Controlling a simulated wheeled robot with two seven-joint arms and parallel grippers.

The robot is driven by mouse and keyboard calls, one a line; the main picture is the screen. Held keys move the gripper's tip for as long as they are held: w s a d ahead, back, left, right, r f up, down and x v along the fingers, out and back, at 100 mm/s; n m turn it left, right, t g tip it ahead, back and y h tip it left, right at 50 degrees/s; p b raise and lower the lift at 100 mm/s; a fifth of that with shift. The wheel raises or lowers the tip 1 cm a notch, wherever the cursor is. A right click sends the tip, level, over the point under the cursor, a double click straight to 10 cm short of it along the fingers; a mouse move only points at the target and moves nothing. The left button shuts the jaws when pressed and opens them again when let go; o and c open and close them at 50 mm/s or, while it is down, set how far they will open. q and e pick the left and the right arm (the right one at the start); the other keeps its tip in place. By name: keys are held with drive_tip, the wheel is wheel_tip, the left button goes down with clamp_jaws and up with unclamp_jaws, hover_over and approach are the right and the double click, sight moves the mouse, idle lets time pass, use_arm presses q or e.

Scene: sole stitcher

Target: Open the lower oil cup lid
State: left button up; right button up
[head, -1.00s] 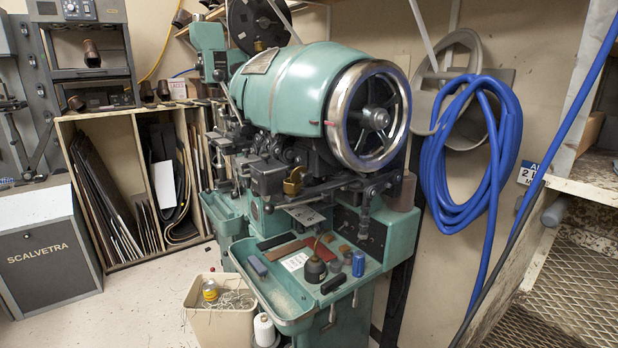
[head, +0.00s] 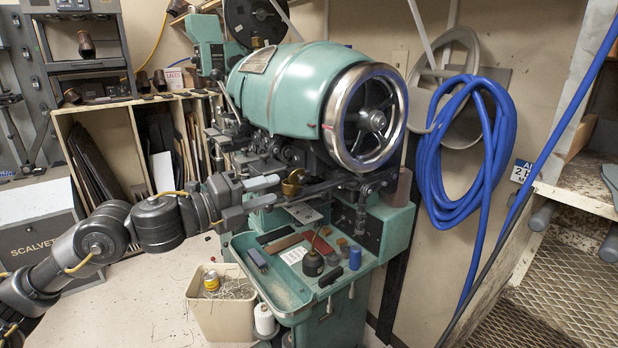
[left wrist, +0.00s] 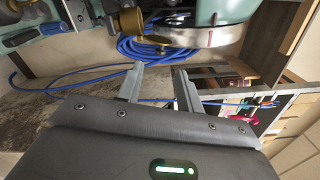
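The lower oil cup (head: 292,183) is a small brass cup on the front of the green stitching machine (head: 285,88), below the drum. Brass parts of it show in the left wrist view (left wrist: 130,20), above and slightly left of the fingers. My right gripper is out of view.
A green tray (head: 280,284) with an oil can (head: 312,264) and small blocks lies below. A bin (head: 222,314) stands on the floor. The chrome-rimmed wheel (head: 364,118) is above right of the cup. Blue hose (head: 440,150) hangs on the wall.

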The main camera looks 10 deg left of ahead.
sight(299, 181)
use_arm(q)
drive_tip(key=p+x, duration=0.2)
drive_tip(key=x, duration=0.7)
drive_tip(key=shift+w+d+r+p, duration=0.15)
drive_tip(key=shift+w+d+p, duration=0.1)
drive_tip(key=shift+p, duration=0.1)
drive_tip(key=shift+w+d, duration=0.35)
drive_tip(key=shift+w, duration=0.15)
drive_tip(key=shift+c, duration=0.5)
